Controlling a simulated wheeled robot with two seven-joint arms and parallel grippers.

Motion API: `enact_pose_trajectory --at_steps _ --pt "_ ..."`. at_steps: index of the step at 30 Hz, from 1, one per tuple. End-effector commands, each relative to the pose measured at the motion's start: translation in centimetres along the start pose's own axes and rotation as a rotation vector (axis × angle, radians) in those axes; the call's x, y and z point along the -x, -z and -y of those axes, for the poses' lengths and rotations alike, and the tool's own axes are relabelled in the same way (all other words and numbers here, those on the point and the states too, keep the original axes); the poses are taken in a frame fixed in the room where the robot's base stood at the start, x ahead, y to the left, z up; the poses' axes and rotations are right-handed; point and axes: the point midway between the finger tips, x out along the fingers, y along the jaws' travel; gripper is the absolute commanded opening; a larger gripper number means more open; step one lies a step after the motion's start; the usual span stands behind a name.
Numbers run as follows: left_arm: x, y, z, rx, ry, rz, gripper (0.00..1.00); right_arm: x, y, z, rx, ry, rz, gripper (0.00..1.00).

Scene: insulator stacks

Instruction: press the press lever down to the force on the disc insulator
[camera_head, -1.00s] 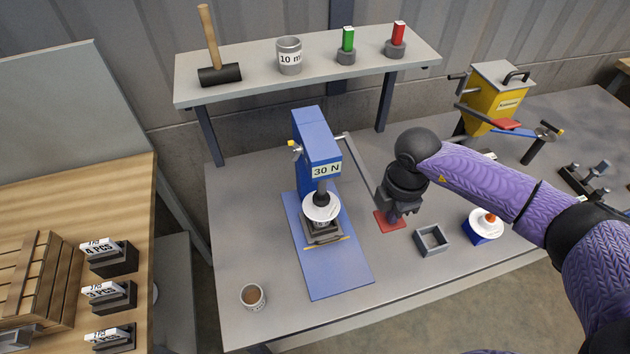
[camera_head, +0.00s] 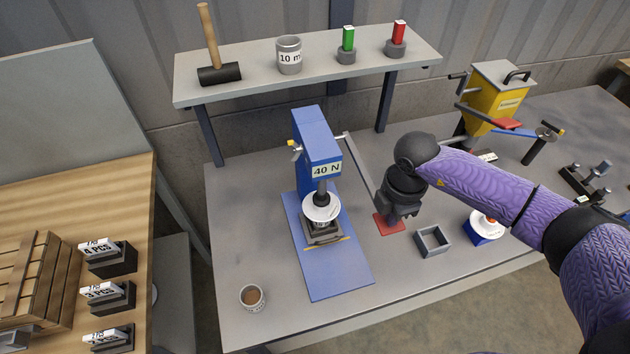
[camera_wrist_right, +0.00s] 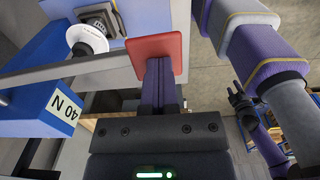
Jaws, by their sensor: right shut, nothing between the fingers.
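The blue press (camera_head: 318,150) shows 40 N on its label. Its ram comes down onto the white disc insulator (camera_head: 320,208), which sits on a dark block on the blue base; it also shows in the wrist view (camera_wrist_right: 92,36). The grey press lever (camera_head: 361,165) slopes down to a red pad (camera_head: 388,223), seen large in the wrist view (camera_wrist_right: 150,47). My right gripper (camera_head: 396,217) is shut and empty, its fingertips at the red pad, seemingly on it. A small dark gripper, seemingly my left (camera_wrist_right: 241,98), hangs far off in the wrist view; its jaws are unclear.
A square grey frame (camera_head: 433,241) and a blue holder with a white disc (camera_head: 485,228) stand right of the pad. A small cup (camera_head: 252,298) stands at the front left. A shelf (camera_head: 250,84) holds a mallet and weights behind.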

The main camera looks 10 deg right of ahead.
Motion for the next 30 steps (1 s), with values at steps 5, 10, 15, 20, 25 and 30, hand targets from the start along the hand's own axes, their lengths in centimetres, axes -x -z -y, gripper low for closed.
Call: enact_pose_trajectory --at_steps 5,10,15,20,25,30 --pt "0.0 0.0 0.0 0.0 0.0 0.0 0.59 -0.2 0.0 0.1 0.001 0.004 0.001 0.0" --pt "0.8 0.1 0.0 0.0 0.0 0.0 0.59 0.7 0.0 0.1 0.001 0.004 0.001 0.0" --pt "2.5 0.3 0.1 0.0 0.0 -0.001 0.59 2.6 0.0 0.1 0.0 0.003 0.0 0.0" --pt "4.0 0.4 0.1 0.0 0.0 -0.002 0.59 4.2 0.0 0.1 0.0 0.003 0.0 0.0" --pt "5.5 0.6 0.1 0.0 0.001 -0.003 0.59 5.8 0.0 0.1 0.0 0.003 0.0 0.0" --pt "7.1 0.7 0.1 0.0 0.001 -0.003 0.59 7.5 0.0 0.1 0.001 0.003 0.001 0.0"
